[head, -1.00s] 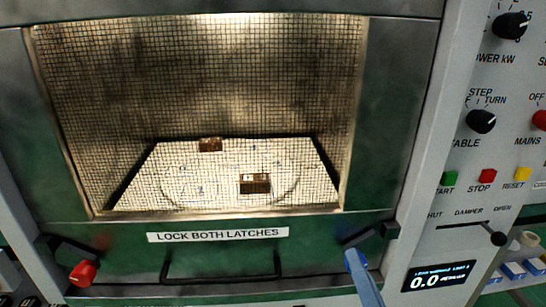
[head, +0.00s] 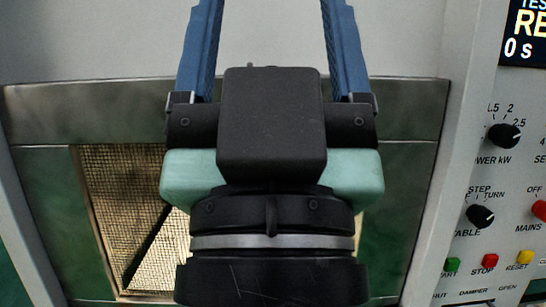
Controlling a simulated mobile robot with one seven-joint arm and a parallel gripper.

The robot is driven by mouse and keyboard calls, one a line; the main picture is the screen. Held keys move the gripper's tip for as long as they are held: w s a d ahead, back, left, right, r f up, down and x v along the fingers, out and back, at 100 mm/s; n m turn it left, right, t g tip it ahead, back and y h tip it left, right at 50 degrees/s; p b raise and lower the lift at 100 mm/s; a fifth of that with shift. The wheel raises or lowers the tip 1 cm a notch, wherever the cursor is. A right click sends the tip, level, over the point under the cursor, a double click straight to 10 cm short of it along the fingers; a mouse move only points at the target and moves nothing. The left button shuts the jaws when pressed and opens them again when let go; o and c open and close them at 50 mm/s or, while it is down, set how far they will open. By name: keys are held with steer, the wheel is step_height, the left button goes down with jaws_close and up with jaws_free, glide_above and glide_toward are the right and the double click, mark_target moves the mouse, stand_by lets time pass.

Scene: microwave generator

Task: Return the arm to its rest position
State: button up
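My gripper (head: 271,30) fills the upper middle of the head view, in front of the microwave generator (head: 410,190). Its two blue fingers point up and stand wide apart, with nothing visible between them. The fingertips are cut off by the top edge. The gripper body hides most of the mesh door window (head: 125,195); only its left part and a thin strip at the right show. The contents of the chamber and the door latches are hidden or out of view.
The control panel stands at the right, with a power knob (head: 504,136), a table knob (head: 481,216), and green, red (head: 490,261) and yellow buttons. A lit display (head: 524,32) is at the top right. My gripper appears clear of the panel.

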step_height(320, 180, up, 14)
steer(key=p, duration=1.2)
steer(key=shift+r, duration=0.2)
